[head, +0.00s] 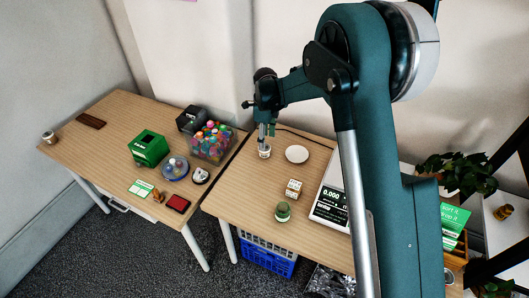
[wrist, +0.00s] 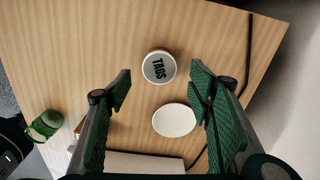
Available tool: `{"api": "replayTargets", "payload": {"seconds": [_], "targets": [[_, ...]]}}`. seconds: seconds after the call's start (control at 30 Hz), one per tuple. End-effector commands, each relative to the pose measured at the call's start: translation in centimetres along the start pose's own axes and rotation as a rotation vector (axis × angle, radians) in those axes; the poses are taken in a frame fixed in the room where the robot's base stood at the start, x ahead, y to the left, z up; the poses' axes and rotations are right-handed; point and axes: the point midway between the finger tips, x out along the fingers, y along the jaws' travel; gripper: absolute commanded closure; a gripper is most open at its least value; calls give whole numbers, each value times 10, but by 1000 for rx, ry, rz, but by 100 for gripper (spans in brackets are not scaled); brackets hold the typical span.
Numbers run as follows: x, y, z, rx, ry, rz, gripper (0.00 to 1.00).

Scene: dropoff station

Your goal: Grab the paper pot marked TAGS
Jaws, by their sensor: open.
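The paper pot marked TAGS (wrist: 158,67) stands on the wooden table, with its lettered round top facing my wrist camera. In the head view the pot (head: 264,152) shows as a small white cup right under my gripper (head: 266,130). In the wrist view my gripper (wrist: 160,88) is open, with its green fingers spread wide. The pot lies between and slightly beyond the fingertips, and nothing is held. I cannot tell the exact height of the fingertips above it.
A black cable (wrist: 249,50) runs along the table.

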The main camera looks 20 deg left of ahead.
Motion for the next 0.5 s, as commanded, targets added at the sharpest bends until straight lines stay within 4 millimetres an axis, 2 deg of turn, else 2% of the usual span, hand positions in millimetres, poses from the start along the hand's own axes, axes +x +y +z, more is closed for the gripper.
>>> {"api": "replayTargets", "payload": {"seconds": [0.13,0.5], "targets": [[10,0,0,0,0,0,48],[12,0,0,0,0,0,48]]}}
